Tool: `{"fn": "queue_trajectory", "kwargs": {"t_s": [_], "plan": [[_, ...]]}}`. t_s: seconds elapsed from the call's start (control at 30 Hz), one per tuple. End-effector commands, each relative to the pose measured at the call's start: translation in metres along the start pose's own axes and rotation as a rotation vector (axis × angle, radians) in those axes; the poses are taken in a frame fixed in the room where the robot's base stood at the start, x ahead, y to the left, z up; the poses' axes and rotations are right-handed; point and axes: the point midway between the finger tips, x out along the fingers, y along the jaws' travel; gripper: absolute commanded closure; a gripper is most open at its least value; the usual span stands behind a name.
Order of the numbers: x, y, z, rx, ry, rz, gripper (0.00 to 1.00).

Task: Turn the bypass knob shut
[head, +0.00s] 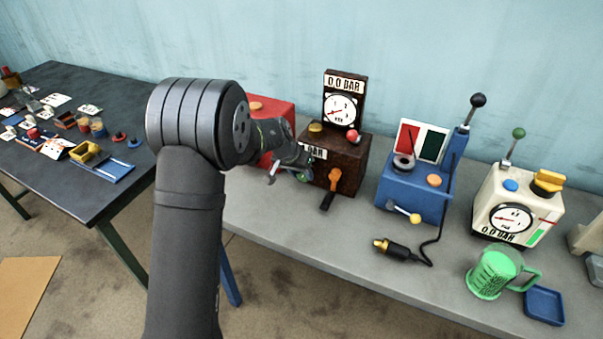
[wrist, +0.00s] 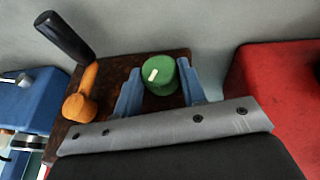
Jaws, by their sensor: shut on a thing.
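The green knob (wrist: 162,80) with a white pointer mark sits on the brown box (head: 347,165), and I take it to be the bypass knob. My gripper (wrist: 160,88) has its two blue fingers on either side of the knob and is shut on it. In the wrist view the white mark points slantwise across the knob's face. In the head view my gripper (head: 288,172) is at the left part of the box's front, and the wrist hides part of that side. No label for the knob's positions is readable.
An orange lever with a black handle (head: 331,187) sticks out of the brown box beside the knob. A red box (head: 270,106) stands close on the left. A blue unit (head: 409,186) and a cream gauge unit (head: 515,205) stand to the right.

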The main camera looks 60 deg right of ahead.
Motion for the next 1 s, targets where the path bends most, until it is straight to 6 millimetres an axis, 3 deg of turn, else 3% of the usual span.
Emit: {"fn": "queue_trajectory", "kwargs": {"t_s": [0.5, 1.0], "plan": [[0.0014, -0.0065, 0.0009, -0.129, -0.001, 0.307, 0.85], [0.0017, -0.0067, 0.0011, -0.164, -0.001, 0.395, 0.85]]}}
